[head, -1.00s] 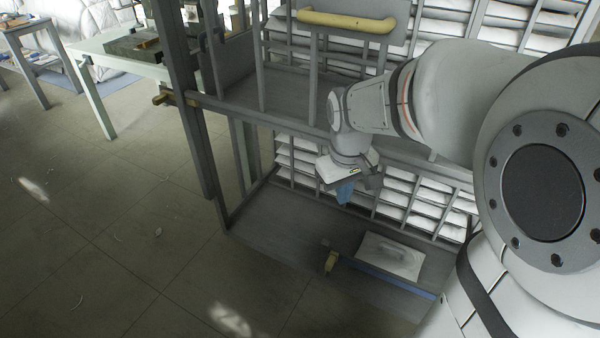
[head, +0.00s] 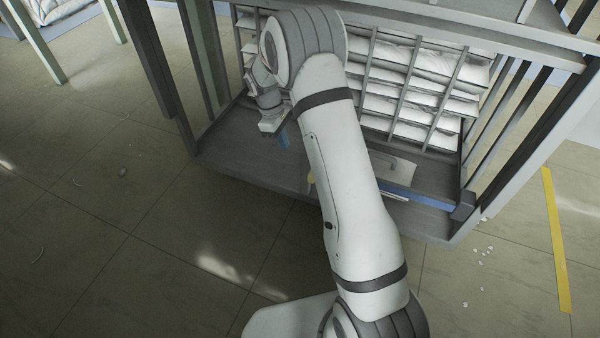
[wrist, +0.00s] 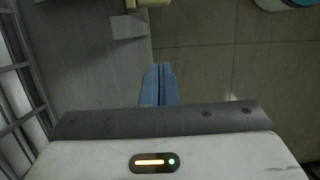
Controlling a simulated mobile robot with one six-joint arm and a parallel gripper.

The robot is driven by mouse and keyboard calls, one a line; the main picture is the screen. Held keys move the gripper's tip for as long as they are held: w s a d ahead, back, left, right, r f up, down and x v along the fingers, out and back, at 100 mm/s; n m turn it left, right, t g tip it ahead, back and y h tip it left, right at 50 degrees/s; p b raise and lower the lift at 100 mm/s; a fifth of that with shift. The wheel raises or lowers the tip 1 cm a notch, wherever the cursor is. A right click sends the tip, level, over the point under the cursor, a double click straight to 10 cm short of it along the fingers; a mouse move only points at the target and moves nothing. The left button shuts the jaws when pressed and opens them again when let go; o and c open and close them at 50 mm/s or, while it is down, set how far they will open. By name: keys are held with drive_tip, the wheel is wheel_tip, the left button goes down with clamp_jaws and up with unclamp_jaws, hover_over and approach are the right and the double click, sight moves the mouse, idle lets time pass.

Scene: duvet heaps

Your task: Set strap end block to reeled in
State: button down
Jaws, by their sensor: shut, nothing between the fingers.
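A small yellow-tan block (head: 311,182), which looks like the strap end block, sits at the shelf's front edge, mostly hidden behind my arm. A blue strap (head: 425,199) runs along that edge to a dark block (head: 463,206) at the right; its middle is hidden by my arm. My gripper (head: 283,139), with blue fingers, is above the shelf, up and left of the tan block. In the wrist view my gripper (wrist: 159,84) is shut and empty. A cream block (wrist: 150,3), probably the same one, shows cut off at the top edge, apart from the fingertips.
The grey lower shelf (head: 235,155) has slatted cubbies of white bedding (head: 425,95) behind it. A pale plate with a handle (head: 392,168) lies on the shelf. Grey posts (head: 150,60) stand at the left.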

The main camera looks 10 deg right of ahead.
drive_tip(key=s+d+f+b, duration=0.4)
drive_tip(key=d+f+b, duration=0.1)
drive_tip(key=f, duration=0.4)
drive_tip(key=shift+d+f+b, duration=0.15)
drive_tip(key=shift+f+b, duration=0.1)
drive_tip(key=shift+b, duration=0.25)
